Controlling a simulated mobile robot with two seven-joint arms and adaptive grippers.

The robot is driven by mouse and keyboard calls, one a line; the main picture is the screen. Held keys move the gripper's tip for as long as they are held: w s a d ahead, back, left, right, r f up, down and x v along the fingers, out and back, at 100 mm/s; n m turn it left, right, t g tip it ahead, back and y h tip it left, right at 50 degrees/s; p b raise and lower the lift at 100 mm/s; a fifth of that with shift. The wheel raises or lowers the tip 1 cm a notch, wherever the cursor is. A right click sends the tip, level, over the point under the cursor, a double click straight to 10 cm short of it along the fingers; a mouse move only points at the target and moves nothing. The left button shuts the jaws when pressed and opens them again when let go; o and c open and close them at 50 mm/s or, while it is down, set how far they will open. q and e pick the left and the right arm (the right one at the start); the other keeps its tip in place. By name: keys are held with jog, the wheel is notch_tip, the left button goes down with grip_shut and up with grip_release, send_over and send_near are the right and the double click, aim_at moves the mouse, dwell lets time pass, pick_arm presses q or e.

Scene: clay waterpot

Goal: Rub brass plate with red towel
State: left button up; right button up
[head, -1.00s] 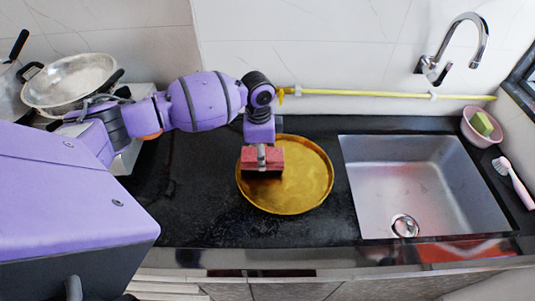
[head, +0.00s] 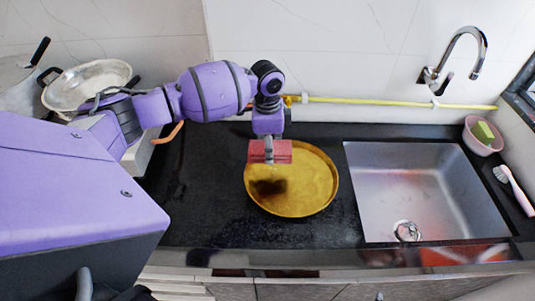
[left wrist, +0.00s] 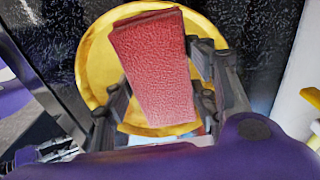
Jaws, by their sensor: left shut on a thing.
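The round brass plate (head: 315,185) lies on the black counter; it also shows in the left wrist view (left wrist: 95,62). My left gripper (head: 268,152) is shut on the folded red towel (head: 283,151) over the far left part of the plate. In the left wrist view, the fingers of my left gripper (left wrist: 162,90) flank the red towel (left wrist: 153,55). A dark patch (head: 268,187) shows on the plate below the towel; I cannot tell whether it is a stain or shadow. The towel looks raised above the plate. My right gripper is not in view.
A steel sink (head: 420,185) is right of the plate, with a faucet (head: 460,60) behind it. A pink bowl with a sponge (head: 483,132) and a brush (head: 515,190) lie at the far right. A metal pan (head: 88,85) stands at the back left.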

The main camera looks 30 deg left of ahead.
pick_arm(q)
jog(key=shift+r, duration=0.35)
jog(key=shift+r, duration=1.4)
jog(key=shift+f, duration=0.1)
